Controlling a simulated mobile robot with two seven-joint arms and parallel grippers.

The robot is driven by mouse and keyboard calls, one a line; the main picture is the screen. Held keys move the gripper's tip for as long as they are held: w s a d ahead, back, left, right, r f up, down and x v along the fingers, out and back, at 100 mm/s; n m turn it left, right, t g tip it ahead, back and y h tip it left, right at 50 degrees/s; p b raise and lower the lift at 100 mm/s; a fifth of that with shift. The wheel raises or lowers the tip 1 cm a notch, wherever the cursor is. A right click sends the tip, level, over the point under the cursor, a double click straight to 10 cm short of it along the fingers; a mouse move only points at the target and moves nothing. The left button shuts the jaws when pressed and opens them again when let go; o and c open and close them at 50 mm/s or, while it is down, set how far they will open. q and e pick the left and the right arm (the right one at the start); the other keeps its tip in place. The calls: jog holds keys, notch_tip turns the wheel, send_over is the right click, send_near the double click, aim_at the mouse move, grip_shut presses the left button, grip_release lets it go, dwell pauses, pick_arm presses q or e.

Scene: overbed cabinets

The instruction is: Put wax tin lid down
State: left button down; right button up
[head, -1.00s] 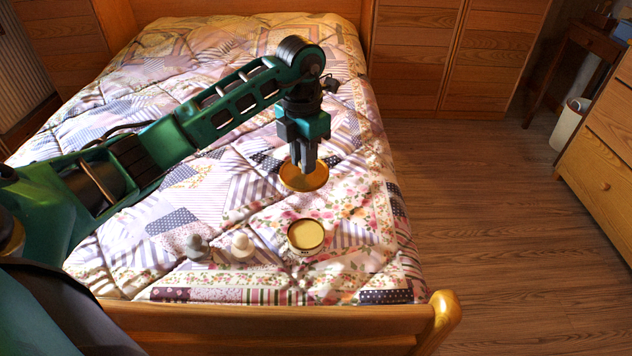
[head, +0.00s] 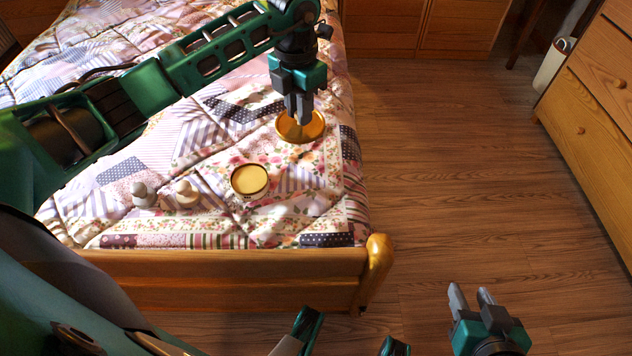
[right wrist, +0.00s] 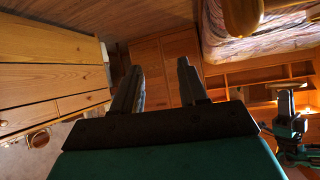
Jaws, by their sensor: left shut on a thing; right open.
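The wax tin lid (head: 312,130) is a round golden disc. My left gripper (head: 299,118) points down and is shut on it, holding it at or just above the quilt; I cannot tell whether it touches. The open wax tin (head: 250,180), with pale yellow wax, stands on the quilt in front and to the left of the lid. My right gripper (head: 472,294) is open and empty, low in front of the bed's right corner, over the floor. Its two fingers (right wrist: 160,88) also show apart in the right wrist view.
The patchwork quilt (head: 225,225) covers the bed. The wooden footboard (head: 220,278) edges the bed. Bare floor (head: 450,170) lies right, before a drawer chest (head: 590,120).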

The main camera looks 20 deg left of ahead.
pick_arm(q)
jog(key=shift+w+d+f, duration=0.15)
jog(key=shift+d+f, duration=0.05)
jog(key=shift+d, duration=0.2)
notch_tip(320, 180, down, 16)
jog(key=b, duration=0.4)
jog(key=shift+f+b, duration=0.25)
jog(key=shift+b, duration=0.1)
notch_tip(320, 180, down, 4)
jog(key=shift+r+b, duration=0.25)
jog(key=shift+b, duration=0.35)
pick_arm(e)
jog(key=f, duration=0.1)
jog(key=w+a+f, duration=0.1)
jog(key=f, duration=0.1)
jog(key=shift+w+y, duration=0.1)
jog(key=shift+y, duration=0.3)
pick_arm(q)
jog(key=c, duration=1)
grip_release()
jog(key=shift+f, duration=0.1)
pick_arm(e)
jog(key=shift+f, duration=0.1)
